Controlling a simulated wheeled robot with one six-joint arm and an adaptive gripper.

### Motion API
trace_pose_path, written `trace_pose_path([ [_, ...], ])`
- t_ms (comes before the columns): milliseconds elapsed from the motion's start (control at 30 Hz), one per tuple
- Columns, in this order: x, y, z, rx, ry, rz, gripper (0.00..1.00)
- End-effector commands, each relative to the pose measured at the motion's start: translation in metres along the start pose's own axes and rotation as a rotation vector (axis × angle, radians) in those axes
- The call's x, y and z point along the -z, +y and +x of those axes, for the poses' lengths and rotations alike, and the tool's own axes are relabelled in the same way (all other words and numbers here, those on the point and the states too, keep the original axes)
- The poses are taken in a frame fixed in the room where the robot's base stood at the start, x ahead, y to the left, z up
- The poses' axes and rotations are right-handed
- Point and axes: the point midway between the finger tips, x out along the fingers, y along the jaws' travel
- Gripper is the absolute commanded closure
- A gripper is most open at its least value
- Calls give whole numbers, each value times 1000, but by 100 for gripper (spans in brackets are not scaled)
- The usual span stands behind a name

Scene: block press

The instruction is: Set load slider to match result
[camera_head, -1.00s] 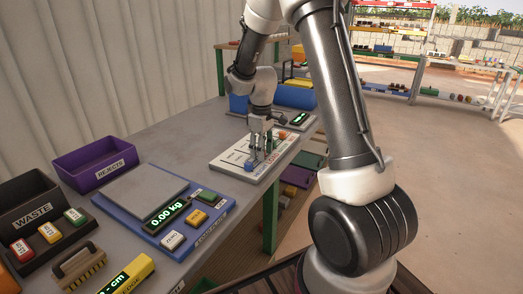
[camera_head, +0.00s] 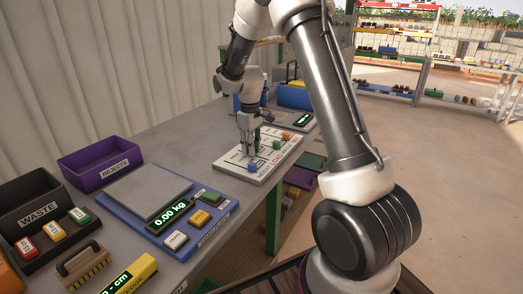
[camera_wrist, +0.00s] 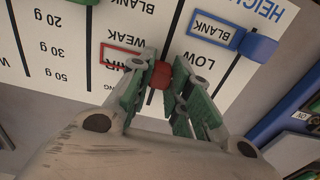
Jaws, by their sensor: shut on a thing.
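A white slider board (camera_head: 232,163) lies on the bench, and in the wrist view the board (camera_wrist: 92,20) fills the upper part. My gripper (camera_head: 249,153) is over the board with its fingers pointing down. In the wrist view its green-padded fingers (camera_wrist: 160,88) are shut on a red slider knob (camera_wrist: 159,75). The red frame (camera_wrist: 112,50) of this slider surrounds a word partly hidden by a finger, apparently FAIR, below WEAK. Its column title is out of view. A blue slider knob (camera_wrist: 257,47) stands to the right, its frame around BLANK; it also shows in the head view (camera_head: 253,164).
A blue scale (camera_head: 160,205) reading 0.00 kg stands nearer on the bench. A purple REJECTS bin (camera_head: 100,163) and a dark WASTE bin (camera_head: 38,205) are at left. An orange block (camera_head: 286,135) is at the board's far right. Bare bench lies left of the board.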

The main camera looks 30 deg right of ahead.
Motion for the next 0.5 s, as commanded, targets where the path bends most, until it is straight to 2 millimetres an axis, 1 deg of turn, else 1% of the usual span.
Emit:
trace_pose_path([
  [33, 7, 0, 0, -1, 2, -2, 100],
  [100, 11, 0, 0, -1, 1, -1, 100],
  [367, 12, 0, -1, -1, 1, 0, 100],
  [400, 12, 0, -1, -1, 2, 0, 78],
  [467, 12, 0, -1, -1, 2, 0, 67],
  [500, 12, 0, -1, -1, 1, 0, 59],
])
